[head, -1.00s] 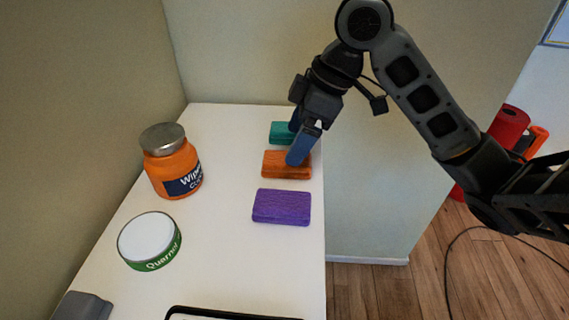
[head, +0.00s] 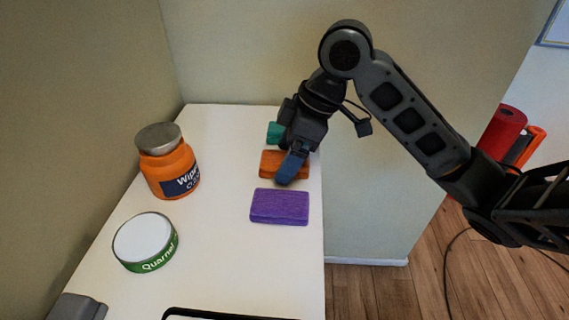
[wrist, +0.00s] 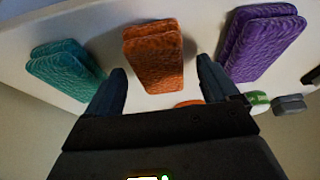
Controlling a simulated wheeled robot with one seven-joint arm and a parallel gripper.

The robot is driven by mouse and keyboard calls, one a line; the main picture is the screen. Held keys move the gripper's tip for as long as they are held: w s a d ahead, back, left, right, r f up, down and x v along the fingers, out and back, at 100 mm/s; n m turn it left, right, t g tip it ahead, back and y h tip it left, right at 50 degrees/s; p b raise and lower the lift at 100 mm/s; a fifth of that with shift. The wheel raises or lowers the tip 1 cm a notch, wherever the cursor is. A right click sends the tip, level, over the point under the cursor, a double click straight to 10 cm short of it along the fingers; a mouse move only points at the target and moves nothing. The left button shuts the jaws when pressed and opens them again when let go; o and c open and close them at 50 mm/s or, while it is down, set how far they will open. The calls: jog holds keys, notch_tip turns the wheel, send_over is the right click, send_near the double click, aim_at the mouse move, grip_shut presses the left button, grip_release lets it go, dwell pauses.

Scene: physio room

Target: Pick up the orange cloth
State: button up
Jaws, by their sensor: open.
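The orange cloth (head: 270,163) is a folded block lying on the white table, between a teal cloth (head: 274,132) behind it and a purple cloth (head: 280,206) in front. My gripper (head: 290,170) is low over the orange cloth and hides part of it in the head view. In the wrist view, the orange cloth (wrist: 153,58) lies ahead of and between the two blue fingers of my open gripper (wrist: 162,85). The teal cloth (wrist: 66,69) is left of the fingers and the purple cloth (wrist: 262,42) is right of them. Nothing is held.
An orange jar (head: 169,168) with a grey lid and a green-and-white tin (head: 146,242) stand on the left of the white table (head: 215,190). A dark-edged object (head: 215,313) and a grey object (head: 78,307) are at the front. A wall is behind.

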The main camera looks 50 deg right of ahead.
jog(key=shift+f, duration=0.1)
dwell(0.4)
jog(key=c, duration=1.1)
